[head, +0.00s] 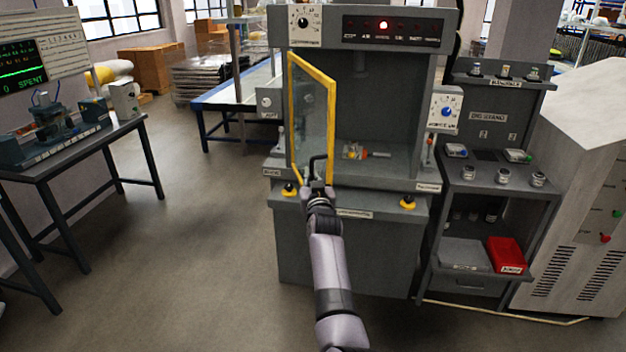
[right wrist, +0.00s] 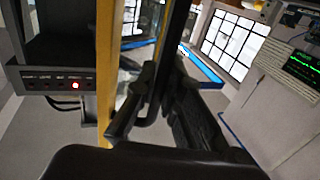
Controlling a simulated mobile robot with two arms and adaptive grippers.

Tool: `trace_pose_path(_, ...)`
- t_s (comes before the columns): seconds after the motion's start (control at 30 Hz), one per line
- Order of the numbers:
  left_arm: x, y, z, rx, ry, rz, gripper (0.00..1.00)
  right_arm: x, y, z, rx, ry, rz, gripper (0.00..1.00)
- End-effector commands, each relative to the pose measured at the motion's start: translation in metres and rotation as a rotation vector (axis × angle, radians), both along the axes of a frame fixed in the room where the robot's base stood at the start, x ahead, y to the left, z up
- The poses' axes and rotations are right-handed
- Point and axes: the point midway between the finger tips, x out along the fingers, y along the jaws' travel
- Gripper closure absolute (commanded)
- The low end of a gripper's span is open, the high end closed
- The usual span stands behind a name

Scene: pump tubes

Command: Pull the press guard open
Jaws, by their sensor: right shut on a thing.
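The press guard (head: 312,118) is a clear panel in a yellow frame at the left of the grey press (head: 350,240). It stands swung out towards me at an angle, so the right part of the press opening is uncovered. Its dark handle (head: 317,160) is near the lower free edge. My right gripper (head: 318,190) is shut on the handle. In the right wrist view, the fingers (right wrist: 165,115) are around the dark handle bar (right wrist: 172,50), beside the yellow frame edge (right wrist: 105,70). My left gripper is not in view.
Two yellow-and-black buttons (head: 407,202) sit on the press front. A small orange-and-grey part (head: 355,152) lies inside. A shelf stand (head: 490,190) with a red bin (head: 506,255) is at the right. A bench (head: 70,150) stands at the left, with clear floor (head: 170,250) between.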

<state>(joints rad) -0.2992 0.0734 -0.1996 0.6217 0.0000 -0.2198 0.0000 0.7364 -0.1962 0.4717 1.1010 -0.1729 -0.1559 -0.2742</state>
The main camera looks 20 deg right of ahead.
Motion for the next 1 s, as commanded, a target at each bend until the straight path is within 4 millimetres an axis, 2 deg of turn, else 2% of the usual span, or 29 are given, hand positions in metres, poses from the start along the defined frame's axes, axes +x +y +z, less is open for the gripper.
trace_pose_path(0.13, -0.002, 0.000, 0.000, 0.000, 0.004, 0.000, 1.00, 0.000, -0.001, 0.005, -0.004, -0.009, -0.002, 1.00)
trace_pose_path(0.17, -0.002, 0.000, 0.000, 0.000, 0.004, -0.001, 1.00, 0.000, -0.001, 0.005, -0.004, -0.010, -0.002, 0.91)
trace_pose_path(0.47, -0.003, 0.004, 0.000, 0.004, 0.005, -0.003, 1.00, 0.000, -0.001, 0.003, -0.002, -0.006, -0.001, 0.71)
trace_pose_path(0.8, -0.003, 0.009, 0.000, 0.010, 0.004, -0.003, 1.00, 0.000, 0.000, 0.005, 0.000, -0.005, 0.000, 0.70)
trace_pose_path(0.87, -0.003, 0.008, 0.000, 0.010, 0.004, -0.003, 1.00, 0.000, 0.000, 0.010, -0.001, -0.007, -0.001, 0.70)
trace_pose_path(1.0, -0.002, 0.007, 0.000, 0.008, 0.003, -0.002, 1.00, 0.000, 0.000, 0.034, -0.001, -0.010, -0.001, 0.70)
